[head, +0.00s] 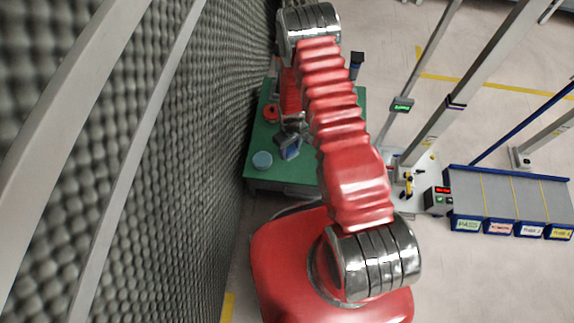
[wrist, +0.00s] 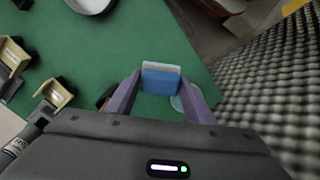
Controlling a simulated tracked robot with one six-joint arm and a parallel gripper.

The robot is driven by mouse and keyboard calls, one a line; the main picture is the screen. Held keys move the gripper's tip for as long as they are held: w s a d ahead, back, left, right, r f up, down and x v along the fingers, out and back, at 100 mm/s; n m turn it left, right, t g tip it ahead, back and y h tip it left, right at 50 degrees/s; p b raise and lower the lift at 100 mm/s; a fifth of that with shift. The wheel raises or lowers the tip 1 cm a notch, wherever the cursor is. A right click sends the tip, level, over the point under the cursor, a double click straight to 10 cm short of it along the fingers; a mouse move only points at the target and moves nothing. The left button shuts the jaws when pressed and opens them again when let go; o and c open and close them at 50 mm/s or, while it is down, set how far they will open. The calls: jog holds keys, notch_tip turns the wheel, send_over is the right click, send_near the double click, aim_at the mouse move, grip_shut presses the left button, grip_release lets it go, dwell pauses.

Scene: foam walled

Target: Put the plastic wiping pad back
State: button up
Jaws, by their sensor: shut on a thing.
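The plastic wiping pad (wrist: 161,82) is a blue block with a pale, whitish strip along its far edge. It sits between the two purple fingers of my gripper (wrist: 160,79), which is shut on it. In the head view my gripper (head: 291,124) hangs over the green table, with the blue pad (head: 289,149) at its end. The green table top (wrist: 150,30) shows beyond the pad. I cannot tell the exact gap between pad and table.
A grey foam wall (head: 190,130) runs close along the table's left side. Wooden box-like holders (wrist: 54,94) and a white round dish (wrist: 92,3) show in the wrist view. A red round thing (head: 271,113) is on the table. Blue bins (head: 500,226) stand right.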

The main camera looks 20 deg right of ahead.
jog(key=shift+f, duration=2.9)
jog(key=shift+f, duration=2.1)
jog(key=o, duration=0.9)
jog(key=shift+r, duration=6.05)
